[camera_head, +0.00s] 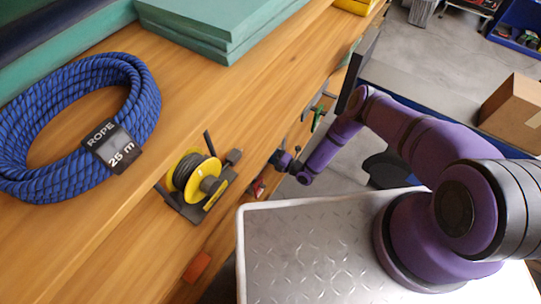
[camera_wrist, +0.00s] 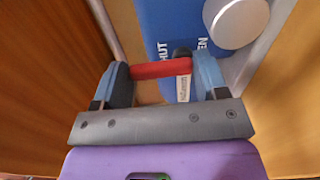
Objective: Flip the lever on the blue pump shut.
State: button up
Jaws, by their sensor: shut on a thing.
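In the wrist view the blue pump (camera_wrist: 180,22) shows as a blue face at the top, with a round silver knob (camera_wrist: 236,20) on it. Its white lettering is partly cut off: "HUT" on the left and "EN" on the right. The red lever (camera_wrist: 158,69) lies crosswise just below the lettering. My gripper (camera_wrist: 163,78) is shut on this lever, with one finger at each end of it. A small white label (camera_wrist: 183,87) hangs between the fingers. In the head view my gripper (camera_head: 284,161) reaches the bench's side; the pump cannot be made out clearly there.
A yellow cable reel (camera_head: 196,178) on a black stand, a coil of blue rope (camera_head: 75,125) and teal boards (camera_head: 225,25) are on the wooden bench. An orange-red piece (camera_head: 197,267) sits low on its side. A cardboard box (camera_head: 513,112) stands at the right.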

jog(key=shift+d+m, duration=0.1)
jog(key=shift+m, duration=0.3)
jog(key=shift+f, duration=0.1)
jog(key=o, duration=0.9)
jog(key=shift+o, duration=0.2)
jog(key=v, duration=1)
jog(key=shift+s+d, duration=0.2)
jog(key=shift+d, duration=0.15)
